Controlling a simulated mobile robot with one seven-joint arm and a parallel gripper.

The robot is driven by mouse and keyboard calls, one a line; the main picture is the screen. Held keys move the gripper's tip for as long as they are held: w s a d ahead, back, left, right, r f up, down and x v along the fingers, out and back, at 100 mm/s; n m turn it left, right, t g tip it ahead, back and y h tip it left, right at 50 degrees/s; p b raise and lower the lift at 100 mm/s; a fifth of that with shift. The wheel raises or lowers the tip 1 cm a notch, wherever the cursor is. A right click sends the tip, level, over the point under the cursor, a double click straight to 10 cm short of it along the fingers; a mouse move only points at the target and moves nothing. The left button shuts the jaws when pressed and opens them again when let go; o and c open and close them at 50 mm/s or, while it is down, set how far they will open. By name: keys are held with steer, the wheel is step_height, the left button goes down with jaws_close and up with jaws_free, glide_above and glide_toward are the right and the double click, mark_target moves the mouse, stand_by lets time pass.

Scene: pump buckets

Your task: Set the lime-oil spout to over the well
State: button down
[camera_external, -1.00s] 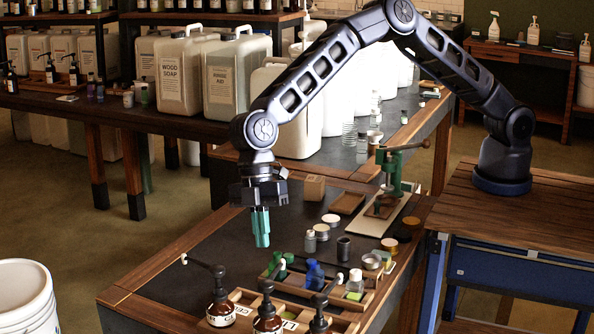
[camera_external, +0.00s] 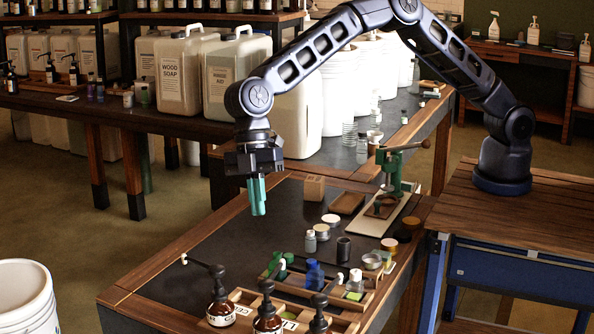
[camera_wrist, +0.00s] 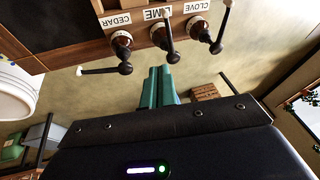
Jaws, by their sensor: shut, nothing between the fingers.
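Three dark pump bottles stand in a row at the near edge of the bench. In the wrist view their labels read CEDAR, LIME and CLOVE. The lime-oil bottle (camera_wrist: 168,42) is the middle one, also in the external view (camera_external: 267,322). Its spout (camera_wrist: 167,22) points across the bench, toward the wooden tray (camera_external: 312,290). The cedar spout (camera_wrist: 98,71) points left, away from the others. My gripper (camera_external: 258,212) has teal fingers, closed together and empty, above the bench and apart from the bottles; they also show in the wrist view (camera_wrist: 160,70). I cannot clearly make out the well.
The clove bottle (camera_wrist: 216,46) and cedar bottle (camera_wrist: 121,42) flank the lime one closely. Blue and green bottles stand at the tray. Small jars and a green press (camera_external: 392,170) are farther back. The bench's left part is bare. A white bucket (camera_external: 25,300) stands at left.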

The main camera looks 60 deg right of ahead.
glide_toward(279, 267)
steer(key=a+f, duration=0.3)
steer(key=f, duration=0.2)
steer(key=shift+s+f, duration=0.3)
steer(key=shift+f, duration=0.35)
steer(key=shift+s+d+f, duration=0.1)
steer(key=shift+s+f, duration=0.05)
steer(key=shift+s, duration=0.3)
steer(key=shift+s+d+f, duration=0.1)
steer(key=shift+s+f, duration=0.1)
steer(key=shift+s, duration=0.25)
steer(key=shift+w+a, duration=0.1)
steer(key=w+a+v, duration=0.1)
steer(key=w+v, duration=0.1)
steer(key=v, duration=1.2)
steer(key=shift+w+a, duration=0.2)
steer(key=shift+w, duration=0.1)
